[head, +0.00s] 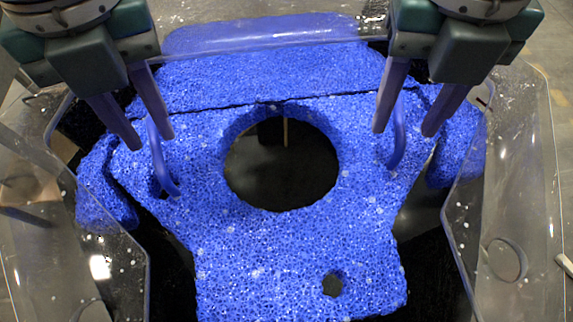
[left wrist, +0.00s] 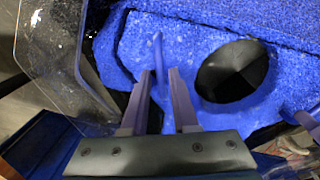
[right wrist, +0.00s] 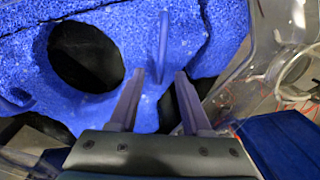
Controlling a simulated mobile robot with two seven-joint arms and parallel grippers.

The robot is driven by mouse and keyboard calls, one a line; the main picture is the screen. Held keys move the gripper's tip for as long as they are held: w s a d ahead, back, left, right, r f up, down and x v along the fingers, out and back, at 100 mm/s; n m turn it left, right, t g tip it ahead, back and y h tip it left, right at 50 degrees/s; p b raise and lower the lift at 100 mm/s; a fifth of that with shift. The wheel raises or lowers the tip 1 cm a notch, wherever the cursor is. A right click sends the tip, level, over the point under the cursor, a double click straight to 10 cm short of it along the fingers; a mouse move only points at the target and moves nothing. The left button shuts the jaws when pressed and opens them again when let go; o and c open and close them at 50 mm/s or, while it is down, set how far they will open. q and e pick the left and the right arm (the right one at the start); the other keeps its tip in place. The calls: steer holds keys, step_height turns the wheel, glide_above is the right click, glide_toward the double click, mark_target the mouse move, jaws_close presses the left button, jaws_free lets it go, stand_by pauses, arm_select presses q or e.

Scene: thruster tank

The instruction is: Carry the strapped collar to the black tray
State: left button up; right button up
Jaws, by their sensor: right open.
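The strapped collar (head: 290,245) is a blue, coarse-foam piece with a large round hole and a smaller hole near the front. A blue strap loop stands on each side: the left loop (head: 160,165) and the right loop (head: 399,140). My left gripper (head: 153,141) is open, its fingers either side of the left loop, which also shows in the left wrist view (left wrist: 158,55). My right gripper (head: 403,132) is open wider, its fingers around the right loop, seen just beyond the fingertips in the right wrist view (right wrist: 163,45). I cannot make out the black tray.
Clear plastic walls flank the collar, at left (head: 90,235) and right (head: 505,190), with round cut-outs. A further blue foam block (head: 270,75) lies behind the collar across a dark seam. Dark space shows beside the collar's front part.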

mark_target(152, 139)
arm_select(q)
steer(key=shift+a+f, duration=0.15)
steer(key=shift+f, duration=1.6)
arm_select(e)
steer(key=shift+d+f, duration=0.15)
steer(key=shift+f, duration=1.55)
arm_select(q)
steer(key=shift+c, duration=0.4)
arm_select(e)
steer(key=shift+c, duration=0.3)
arm_select(q)
steer(key=c, duration=0.3)
arm_select(e)
steer(key=c, duration=0.3)
arm_select(q)
jaws_close()
arm_select(e)
jaws_close()
